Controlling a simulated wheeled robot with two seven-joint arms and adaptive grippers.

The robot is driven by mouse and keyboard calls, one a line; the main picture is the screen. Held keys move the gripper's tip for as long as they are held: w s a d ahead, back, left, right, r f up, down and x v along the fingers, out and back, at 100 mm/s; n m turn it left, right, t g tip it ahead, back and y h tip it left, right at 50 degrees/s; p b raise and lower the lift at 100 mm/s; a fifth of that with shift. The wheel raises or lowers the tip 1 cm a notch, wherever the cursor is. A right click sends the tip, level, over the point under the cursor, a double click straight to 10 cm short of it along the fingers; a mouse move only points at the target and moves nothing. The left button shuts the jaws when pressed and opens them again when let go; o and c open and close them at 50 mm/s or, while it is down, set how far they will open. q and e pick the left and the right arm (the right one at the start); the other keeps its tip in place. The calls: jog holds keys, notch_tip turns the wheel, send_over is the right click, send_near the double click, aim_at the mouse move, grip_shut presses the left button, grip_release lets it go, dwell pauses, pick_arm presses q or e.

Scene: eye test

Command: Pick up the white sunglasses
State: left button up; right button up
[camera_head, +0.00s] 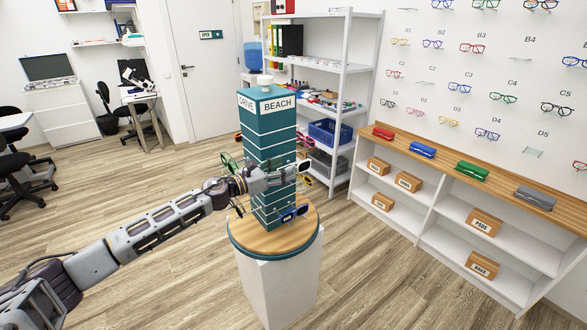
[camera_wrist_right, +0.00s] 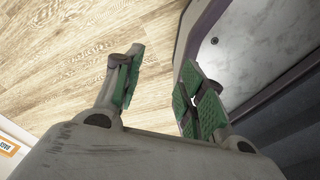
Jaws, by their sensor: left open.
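The white sunglasses (camera_head: 304,166) hang on the right side of the teal display tower (camera_head: 275,102), with a pale frame and dark lens. My left gripper (camera_head: 287,177) is in front of the tower, open, its fingertips close to the white sunglasses. I cannot tell whether they touch. The gripper hides part of the tower and perhaps part of the glasses. My right gripper (camera_wrist_right: 163,85) shows in the right wrist view, open and empty, with green pads apart, away from the tower.
Blue sunglasses (camera_head: 293,213) hang lower on the tower and green ones (camera_head: 228,161) at its left. The tower stands on a round wooden top (camera_head: 262,238) over a white pedestal (camera_head: 282,285). A low cabinet (camera_head: 450,178) stands right.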

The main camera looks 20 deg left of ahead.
aim_at(294, 162)
pick_arm(q)
jog(key=shift+w+d+r+p, duration=0.3)
jog(key=shift+w+d, duration=0.15)
jog(key=shift+w, duration=0.05)
jog(key=shift+w+d, duration=0.25)
jog(key=shift+p+x, duration=0.45)
jog(key=shift+x, duration=0.5)
jog(key=shift+w+d, duration=0.1)
jog(key=shift+w, duration=0.1)
jog(key=c, duration=0.9)
pick_arm(e)
jog(key=shift+s+a+r, duration=0.4)
jog(key=shift+a, duration=0.2)
jog(key=shift+s+a+r, duration=0.35)
jog(key=shift+a, duration=0.2)
jog(key=shift+s, duration=0.1)
